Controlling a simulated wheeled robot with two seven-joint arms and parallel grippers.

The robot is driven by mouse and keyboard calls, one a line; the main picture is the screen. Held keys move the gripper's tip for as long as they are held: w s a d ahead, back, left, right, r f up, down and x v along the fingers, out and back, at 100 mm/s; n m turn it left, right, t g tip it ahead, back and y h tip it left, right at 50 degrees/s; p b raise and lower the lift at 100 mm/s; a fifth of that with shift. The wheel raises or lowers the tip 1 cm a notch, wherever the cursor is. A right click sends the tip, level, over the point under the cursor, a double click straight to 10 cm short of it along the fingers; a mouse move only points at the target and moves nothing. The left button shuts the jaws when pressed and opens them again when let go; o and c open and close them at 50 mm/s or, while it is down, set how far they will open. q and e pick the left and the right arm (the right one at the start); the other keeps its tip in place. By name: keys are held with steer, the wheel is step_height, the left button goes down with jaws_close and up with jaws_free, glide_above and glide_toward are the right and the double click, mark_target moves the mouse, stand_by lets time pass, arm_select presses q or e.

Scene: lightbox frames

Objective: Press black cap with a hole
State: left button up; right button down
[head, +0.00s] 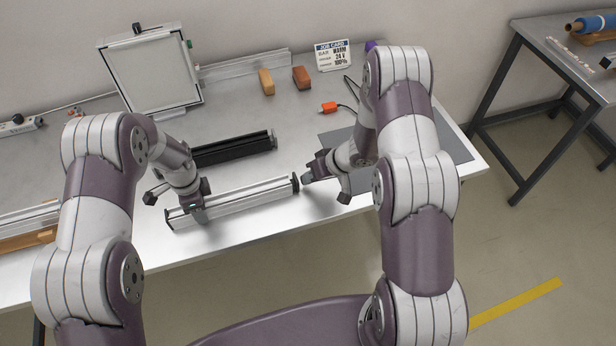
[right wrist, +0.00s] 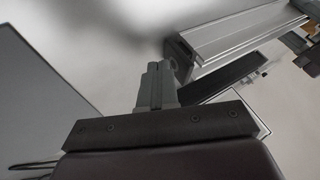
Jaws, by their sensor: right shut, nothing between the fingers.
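A silver aluminium profile (head: 245,200) lies along the front of the bench. A black cap (head: 295,183) sits at its right end; whether it is fully seated, and its hole, I cannot make out. My right gripper (head: 308,178) is shut and empty, its fingertips right by the cap. In the right wrist view the shut fingers (right wrist: 157,82) point at the dark end of the profile (right wrist: 235,42); contact is unclear. My left gripper (head: 196,210) is over the profile's left end, its fingers mostly hidden, so its grip is unclear.
A black profile (head: 235,148) lies just behind the silver one. A framed light panel (head: 155,75) stands at the back left. Tan (head: 266,82) and brown (head: 301,78) blocks, an orange connector (head: 327,108) and a job card (head: 333,55) are farther back. The grey mat (head: 455,145) is at right.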

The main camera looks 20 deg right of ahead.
mark_target(298, 182)
steer(key=shift+a, duration=0.35)
steer(key=shift+a, duration=1.4)
arm_select(q)
steer(key=shift+d, duration=0.1)
arm_select(e)
steer(key=d, duration=0.4)
steer(key=v, duration=1)
steer(key=shift+d, duration=0.15)
arm_select(q)
steer(key=o, duration=1.3)
